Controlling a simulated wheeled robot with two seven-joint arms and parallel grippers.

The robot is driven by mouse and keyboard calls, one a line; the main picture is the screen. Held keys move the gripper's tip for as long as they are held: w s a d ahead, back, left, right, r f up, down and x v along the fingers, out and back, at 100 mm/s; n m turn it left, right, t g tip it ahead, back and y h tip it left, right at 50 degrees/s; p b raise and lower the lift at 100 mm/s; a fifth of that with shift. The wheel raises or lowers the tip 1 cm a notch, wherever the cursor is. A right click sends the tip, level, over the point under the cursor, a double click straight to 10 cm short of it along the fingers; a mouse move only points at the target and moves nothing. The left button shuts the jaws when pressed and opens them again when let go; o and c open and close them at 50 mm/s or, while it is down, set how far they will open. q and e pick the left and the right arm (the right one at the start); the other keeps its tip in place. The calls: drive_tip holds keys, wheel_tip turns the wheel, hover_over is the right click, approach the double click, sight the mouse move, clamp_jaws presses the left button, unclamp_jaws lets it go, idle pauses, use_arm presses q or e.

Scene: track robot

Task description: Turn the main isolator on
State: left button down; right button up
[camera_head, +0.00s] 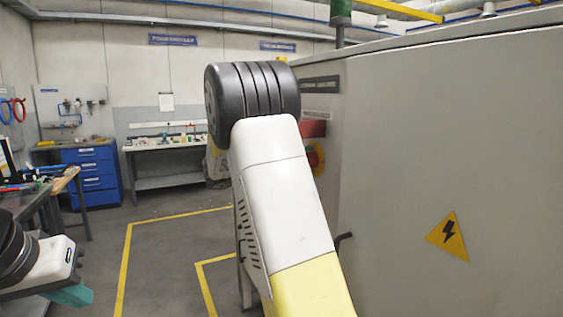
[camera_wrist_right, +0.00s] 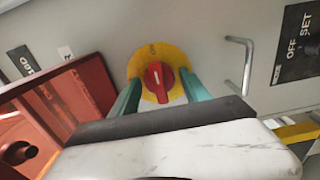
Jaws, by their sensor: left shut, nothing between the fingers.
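The main isolator is a red rotary knob (camera_wrist_right: 158,82) on a round yellow plate (camera_wrist_right: 149,62), set on the grey cabinet face. A pale mark on the knob points roughly up in the right wrist view; the plate's small lettering is hard to read. My right gripper (camera_wrist_right: 161,88) is open, its teal fingers on either side of the knob; I cannot tell whether they touch it. In the head view my right arm hides that gripper and part of the isolator (camera_head: 318,158). My left gripper (camera_head: 70,292) is shut and empty at the lower left, away from the cabinet.
The grey cabinet (camera_head: 450,140) fills the right side, with a yellow warning triangle (camera_head: 448,237). Beside the knob are a red box (camera_wrist_right: 75,98) and a metal handle (camera_wrist_right: 246,62). A workbench (camera_head: 50,195) stands left; blue drawers (camera_head: 93,175) stand behind. The marked floor between is clear.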

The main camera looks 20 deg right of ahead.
drive_tip(key=shift+o, duration=0.6)
drive_tip(key=a, duration=0.7)
drive_tip(key=shift+s+a, duration=0.3)
drive_tip(key=shift+a, duration=0.1)
drive_tip(key=s+d+f+g+y, duration=0.1)
drive_tip(key=s+d+f+y, duration=0.2)
drive_tip(key=s+f+y, duration=0.8)
drive_tip(key=s+a+r+t+y, duration=0.1)
drive_tip(key=s+a+t+y, duration=0.5)
drive_tip(key=s+a, duration=0.8)
drive_tip(key=a+y, duration=0.3)
drive_tip(key=shift+s+r, duration=0.15)
drive_tip(key=shift+r, duration=0.05)
